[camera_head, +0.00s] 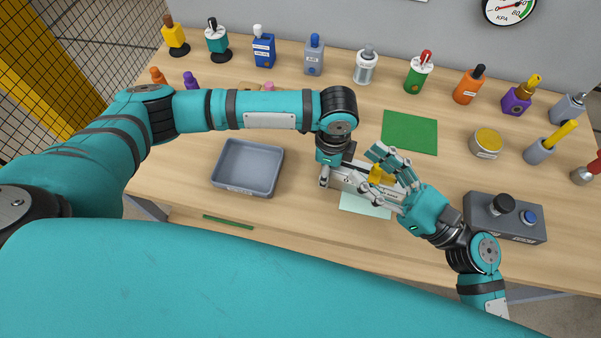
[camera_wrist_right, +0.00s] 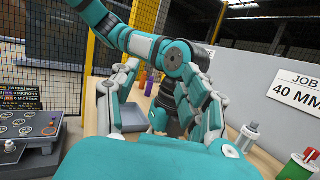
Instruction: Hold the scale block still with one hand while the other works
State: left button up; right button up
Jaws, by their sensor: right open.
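A pale silver block, apparently the scale block (camera_head: 345,180), lies on the table at the near edge of a dark green mat's area, over a light green pad (camera_head: 366,206). A yellow part (camera_head: 380,175) sits at its right end. My left gripper (camera_head: 335,172) points down at the block's left end; its fingers are partly hidden, so I cannot tell whether it grips. My right gripper (camera_head: 366,168) is open, with its fingers spread around the yellow part; contact is unclear. The right wrist view shows the right gripper's spread fingers (camera_wrist_right: 160,75), with my left arm beyond.
A grey tray (camera_head: 247,168) stands left of the block. The dark green mat (camera_head: 410,132) lies behind it, and a yellow-topped tin (camera_head: 487,142) to the right. A grey control box (camera_head: 505,218) stands near my right arm.

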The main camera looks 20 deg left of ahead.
jog(key=s+a+r+n+g+h, duration=0.3)
jog(key=s+a+n+g+h, duration=0.2)
jog(key=a+n+g, duration=0.5)
jog(key=shift+s+n+g, duration=0.5)
jog(key=shift+s+g, duration=0.4)
jog(key=shift+g, duration=1.2)
jog(key=shift+r, duration=0.1)
